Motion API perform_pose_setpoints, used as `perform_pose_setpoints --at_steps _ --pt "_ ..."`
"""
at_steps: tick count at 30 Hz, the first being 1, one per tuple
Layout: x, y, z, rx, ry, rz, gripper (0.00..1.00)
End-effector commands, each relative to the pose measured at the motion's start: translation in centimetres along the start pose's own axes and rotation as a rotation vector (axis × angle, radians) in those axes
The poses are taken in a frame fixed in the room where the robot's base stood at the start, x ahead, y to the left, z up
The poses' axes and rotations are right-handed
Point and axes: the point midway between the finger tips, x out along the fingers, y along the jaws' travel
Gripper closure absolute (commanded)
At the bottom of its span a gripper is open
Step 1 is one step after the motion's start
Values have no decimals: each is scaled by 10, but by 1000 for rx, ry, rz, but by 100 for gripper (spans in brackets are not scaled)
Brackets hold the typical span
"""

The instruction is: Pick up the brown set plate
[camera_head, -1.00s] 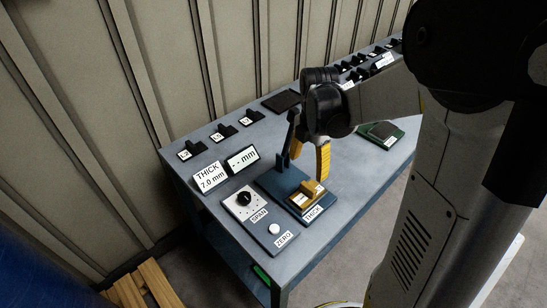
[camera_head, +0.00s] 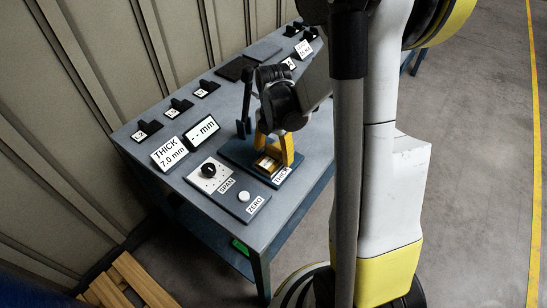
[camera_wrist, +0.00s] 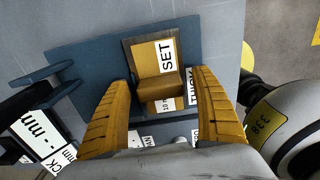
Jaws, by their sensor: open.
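The brown set plate (camera_wrist: 150,60), with a white SET label and a raised block, lies on the blue thickness gauge base (camera_wrist: 85,50) in the wrist view. In the head view the plate (camera_head: 267,163) shows partly between my fingers. My gripper (camera_wrist: 165,100) is open, its two yellow fingers on either side of the plate's near end, apart from it as far as I can tell. In the head view my gripper (camera_head: 273,155) points down over the gauge base; the gap to the plate is hard to judge.
Displays reading THICK 7.0 mm (camera_head: 168,152) and "- - mm" (camera_head: 201,132) stand left of the gauge. The SPAN and ZERO panel (camera_head: 228,188) lies in front. The gauge's upright lever (camera_head: 246,95) rises close behind my gripper. Black holders (camera_head: 147,130) line the table's back edge.

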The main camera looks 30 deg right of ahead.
Motion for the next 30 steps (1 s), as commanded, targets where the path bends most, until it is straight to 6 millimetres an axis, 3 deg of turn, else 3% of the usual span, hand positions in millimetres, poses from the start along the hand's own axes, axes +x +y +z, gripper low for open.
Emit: perform_pose_setpoints --at_steps 4,11,23,30 --pt "-1 0 0 0 0 0 24" --pt "-2 0 0 0 0 0 92" --pt "-3 0 0 0 0 0 92" --pt "-26 0 0 0 0 0 92"
